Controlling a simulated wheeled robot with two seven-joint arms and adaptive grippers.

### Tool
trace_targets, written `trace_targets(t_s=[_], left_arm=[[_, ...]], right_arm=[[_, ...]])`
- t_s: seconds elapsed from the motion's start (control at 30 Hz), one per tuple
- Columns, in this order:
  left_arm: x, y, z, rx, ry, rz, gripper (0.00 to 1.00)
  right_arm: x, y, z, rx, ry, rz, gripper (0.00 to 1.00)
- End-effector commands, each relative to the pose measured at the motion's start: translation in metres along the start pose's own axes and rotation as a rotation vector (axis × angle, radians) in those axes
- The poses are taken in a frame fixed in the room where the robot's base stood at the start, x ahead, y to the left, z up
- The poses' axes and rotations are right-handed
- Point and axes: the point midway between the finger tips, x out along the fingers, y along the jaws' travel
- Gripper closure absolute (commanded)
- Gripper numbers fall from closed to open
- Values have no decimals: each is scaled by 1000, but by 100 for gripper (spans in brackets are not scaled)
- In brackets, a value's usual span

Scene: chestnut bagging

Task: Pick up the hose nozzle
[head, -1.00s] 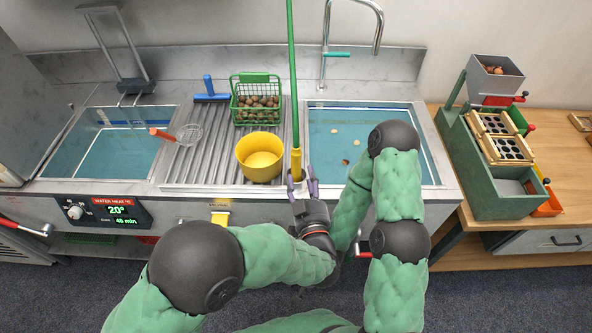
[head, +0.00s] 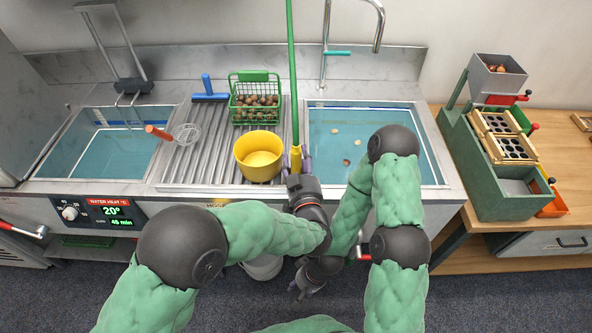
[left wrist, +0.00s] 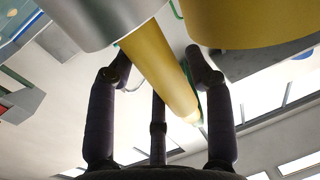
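The hose nozzle (head: 295,158) is a yellow tube at the lower end of a green hose that hangs down in the head view. It is upright at the drainboard's front, beside the yellow bucket. My left gripper (head: 296,165) is at the nozzle's lower part. In the left wrist view the nozzle (left wrist: 158,70) runs between the spread fingers of my left gripper (left wrist: 160,72), with gaps at the sides, so it looks open. My right gripper (head: 303,287) is low in front of the counter, dark and small; its fingers are unclear.
The yellow bucket (head: 259,157) stands close to the left of the nozzle, on the ribbed drainboard (head: 190,172). A green basket of chestnuts (head: 254,87) stands behind. The right basin (head: 400,150) holds water and a few chestnuts. A tap (head: 337,53) stands behind it.

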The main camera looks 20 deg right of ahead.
Motion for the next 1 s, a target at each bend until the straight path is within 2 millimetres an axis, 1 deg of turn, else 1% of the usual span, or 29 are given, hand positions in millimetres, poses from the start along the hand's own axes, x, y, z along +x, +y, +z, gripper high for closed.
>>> trace_targets(t_s=[0.03, 0.13, 0.17, 0.43, 0.53, 0.67, 0.8, 0.9, 1.0], left_arm=[[0, 0, 0, 0, 0, 0, 66], [0, 0, 0, 0, 0, 0, 94], [0, 0, 0, 0, 0, 0, 100], [0, 0, -1, -1, 1, 0, 100], [0, 0, -8, -1, 3, 0, 100], [0, 0, -28, -2, 5, 0, 100], [0, 0, -57, -3, 5, 0, 100], [0, 0, -74, -3, 4, 0, 100], [0, 0, -88, -2, 3, -1, 100]], right_arm=[[0, 0, 0, 0, 0, 0, 60], [0, 0, 0, 0, 0, 0, 60], [0, 0, 0, 0, 0, 0, 60], [0, 0, 0, 0, 0, 0, 60], [-3, -1, 0, 0, 0, 0, 60], [-12, -4, 0, 0, 0, 0, 60], [-22, -8, 1, 0, 0, 0, 60], [-28, -10, 1, 0, 0, 0, 60], [-33, -12, 1, 0, 0, 0, 60]])
